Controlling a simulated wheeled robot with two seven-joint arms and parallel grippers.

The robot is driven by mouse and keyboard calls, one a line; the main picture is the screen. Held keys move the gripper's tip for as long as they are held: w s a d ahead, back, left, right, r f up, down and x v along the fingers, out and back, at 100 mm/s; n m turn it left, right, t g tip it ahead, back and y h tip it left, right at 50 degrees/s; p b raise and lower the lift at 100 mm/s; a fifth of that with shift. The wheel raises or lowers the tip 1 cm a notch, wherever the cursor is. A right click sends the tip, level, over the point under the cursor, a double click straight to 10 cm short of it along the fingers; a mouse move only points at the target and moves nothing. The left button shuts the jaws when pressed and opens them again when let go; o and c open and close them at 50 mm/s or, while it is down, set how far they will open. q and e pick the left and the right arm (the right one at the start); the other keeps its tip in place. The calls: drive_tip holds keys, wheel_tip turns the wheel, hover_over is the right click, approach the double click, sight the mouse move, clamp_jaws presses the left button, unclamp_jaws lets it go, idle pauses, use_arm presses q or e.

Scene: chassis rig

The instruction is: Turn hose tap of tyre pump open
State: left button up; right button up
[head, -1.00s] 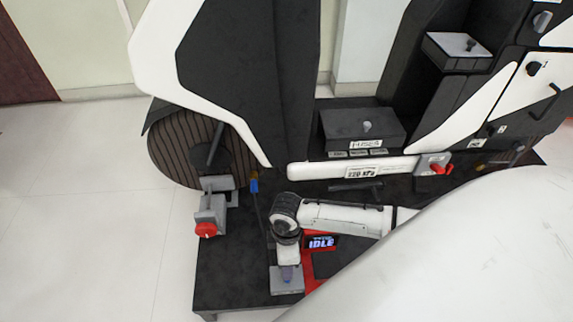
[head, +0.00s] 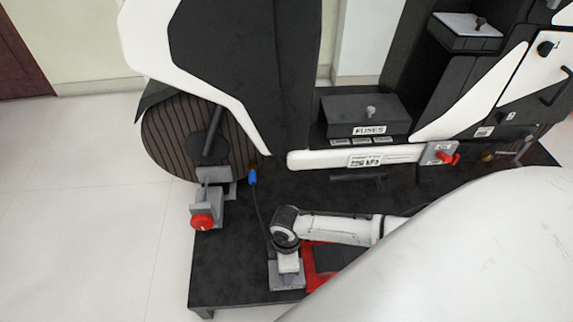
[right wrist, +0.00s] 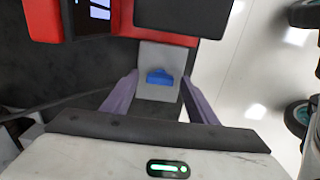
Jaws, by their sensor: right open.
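The tyre pump is a red-and-black unit (head: 318,262) at the front of the dark platform, partly hidden under my right arm; its red body and lit display show in the right wrist view (right wrist: 98,12). Beside it is a grey block (head: 288,284), which also shows in the right wrist view (right wrist: 158,55). On the block is a blue tap handle (right wrist: 160,77), lying crosswise in that view. My right gripper (head: 289,279) points down over the block. Its purple fingers are open, one on each side of the handle; contact cannot be told. My left gripper is out of view.
A striped wheel (head: 170,145) stands at the left, with a red knob (head: 202,222) on a grey bracket. A blue-tipped hose (head: 253,178) hangs behind my gripper. A fuse box (head: 365,115) and a red lever (head: 447,158) are further back. Floor at left is clear.

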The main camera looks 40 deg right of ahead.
drive_tip(key=c, duration=1.1)
drive_tip(key=shift+o, duration=0.2)
